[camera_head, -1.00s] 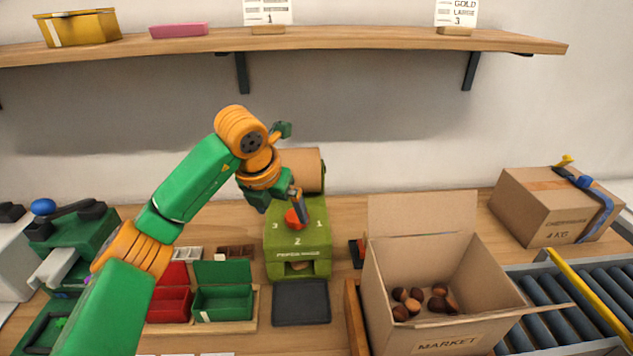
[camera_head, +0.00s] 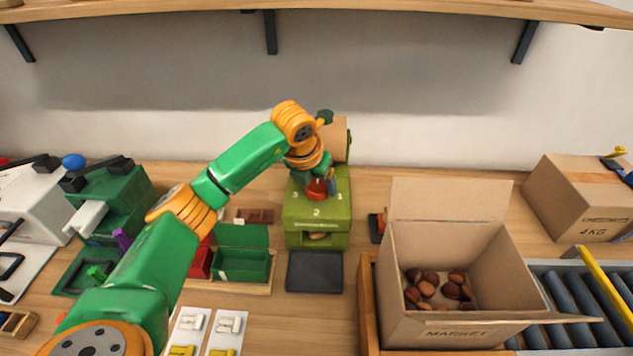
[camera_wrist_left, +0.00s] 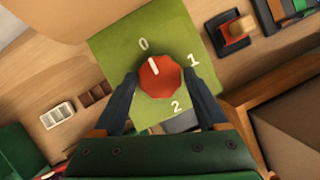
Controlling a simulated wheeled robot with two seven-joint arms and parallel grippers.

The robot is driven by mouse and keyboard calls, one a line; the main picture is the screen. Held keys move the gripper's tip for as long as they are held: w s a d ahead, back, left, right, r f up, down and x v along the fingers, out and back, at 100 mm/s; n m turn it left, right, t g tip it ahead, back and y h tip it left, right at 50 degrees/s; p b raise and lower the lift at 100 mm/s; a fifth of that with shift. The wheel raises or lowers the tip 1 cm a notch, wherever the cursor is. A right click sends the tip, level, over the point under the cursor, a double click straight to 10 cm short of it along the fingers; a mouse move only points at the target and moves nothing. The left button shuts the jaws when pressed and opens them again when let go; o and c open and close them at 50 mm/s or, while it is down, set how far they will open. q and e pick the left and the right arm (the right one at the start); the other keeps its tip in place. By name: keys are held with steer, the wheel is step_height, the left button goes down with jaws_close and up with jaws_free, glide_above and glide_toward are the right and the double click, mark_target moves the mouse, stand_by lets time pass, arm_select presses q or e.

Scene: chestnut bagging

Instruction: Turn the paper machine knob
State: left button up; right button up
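The green paper machine (camera_head: 302,215) stands on the table near the wall, with a roll of brown paper (camera_head: 338,138) behind it. Its red knob (camera_wrist_left: 162,80) sits on the top face among the numbers 0, 1 and 2 in the left wrist view. The white pointer mark on the knob points at 0. The knob is partly hidden in the head view (camera_head: 316,190). My left gripper (camera_head: 321,182) is over the machine's top, with its two dark fingers open on either side of the knob. I cannot tell whether they touch it. My right gripper is not in view.
A dark tray (camera_head: 315,273) lies in front of the machine, with a green bin (camera_head: 242,264) to its left. An open cardboard box (camera_head: 450,240) holding several chestnuts stands to the right. A closed box (camera_head: 575,195) and roller conveyor (camera_head: 570,300) are farther right.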

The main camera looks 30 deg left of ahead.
arm_select(q)
steer(key=c, duration=0.9)
steer(key=shift+a+m+h, duration=0.15)
steer(key=shift+m+h, duration=0.25)
steer(key=shift+m, duration=0.7)
steer(key=m+h, duration=0.1)
steer(key=m, duration=0.1)
steer(key=shift+r+m, duration=0.1)
steer(key=shift+m, duration=0.3)
steer(key=m+h, duration=0.1)
steer(key=m, duration=0.1)
steer(key=m+g+p, duration=0.1)
steer(key=m, duration=0.2)
steer(key=shift+w+a+h, duration=0.1)
steer(key=shift+a+h, duration=0.05)
steer(key=shift+h, duration=0.25)
steer(key=shift+m+g+h, duration=0.3)
steer(key=shift+m+g, duration=0.4)
steer(key=shift+m, duration=0.8)
steer(key=o, duration=1.4)
steer(key=shift+w, duration=0.1)
steer(key=shift+c, duration=0.2)
